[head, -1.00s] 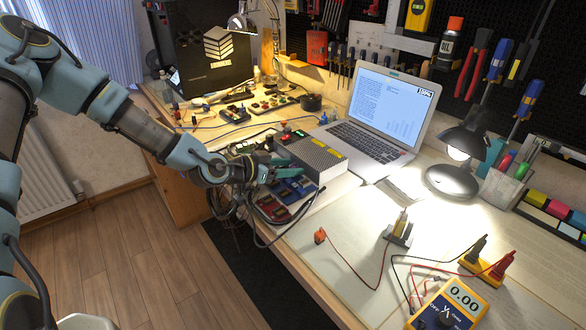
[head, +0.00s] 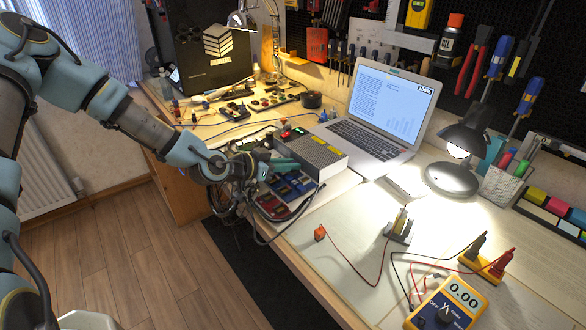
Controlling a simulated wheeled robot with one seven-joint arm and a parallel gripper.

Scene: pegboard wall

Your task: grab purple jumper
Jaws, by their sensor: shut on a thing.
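My gripper (head: 287,163) is at the left edge of the workbench, beside a grey metal box and just above the blue and red circuit boards. Its teal fingers are small in the head view. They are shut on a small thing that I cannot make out. No purple jumper can be told apart here; the fingers and cables hide part of this area. Blue boards (head: 292,185) and a red board (head: 270,207) lie just below the fingers.
The grey metal box (head: 318,158) stands close to the right of my gripper. Dark cables hang at the bench edge. Behind are an open laptop (head: 385,115) and a lit lamp (head: 455,160). A yellow multimeter (head: 455,303) lies at the front right. The bench middle is mostly clear.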

